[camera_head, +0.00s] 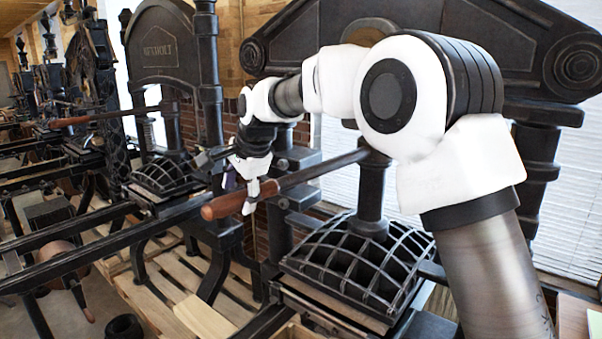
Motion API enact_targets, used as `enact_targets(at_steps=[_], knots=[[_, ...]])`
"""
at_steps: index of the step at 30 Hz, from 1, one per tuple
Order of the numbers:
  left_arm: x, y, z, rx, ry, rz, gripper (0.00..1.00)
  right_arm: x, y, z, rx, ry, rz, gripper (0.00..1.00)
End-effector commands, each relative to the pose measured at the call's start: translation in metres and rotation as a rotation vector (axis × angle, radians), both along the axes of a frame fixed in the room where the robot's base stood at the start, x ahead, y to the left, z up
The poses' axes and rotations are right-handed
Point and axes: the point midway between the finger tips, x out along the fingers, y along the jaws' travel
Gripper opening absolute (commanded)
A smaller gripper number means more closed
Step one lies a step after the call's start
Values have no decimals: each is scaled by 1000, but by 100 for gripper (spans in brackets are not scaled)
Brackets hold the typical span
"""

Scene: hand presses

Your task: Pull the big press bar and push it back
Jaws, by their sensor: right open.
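The big press bar (318,168) is a dark metal rod with a brown wooden handle (226,205) at its left end. It reaches from the press's central column toward the left, over the ribbed platen (350,262). My right arm comes in from the lower right and arches over the bar. My left gripper is not in view.
Another black press (166,52) stands to the left with its own ribbed platen (162,174). More presses recede at the far left, one with a wooden-handled bar (70,121). Long dark rails (65,265) cross the lower left. Wooden pallets (205,318) lie on the floor.

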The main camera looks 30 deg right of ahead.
Motion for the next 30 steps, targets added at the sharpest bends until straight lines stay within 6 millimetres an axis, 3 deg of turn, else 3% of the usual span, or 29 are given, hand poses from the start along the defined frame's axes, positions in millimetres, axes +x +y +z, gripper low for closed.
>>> enact_targets(at_steps=[13, 30], knots=[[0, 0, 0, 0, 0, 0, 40, -3, 0, -1, -1, 12, 2, 94], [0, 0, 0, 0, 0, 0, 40, -31, -6, 59, -1, 14, 2, 94]])
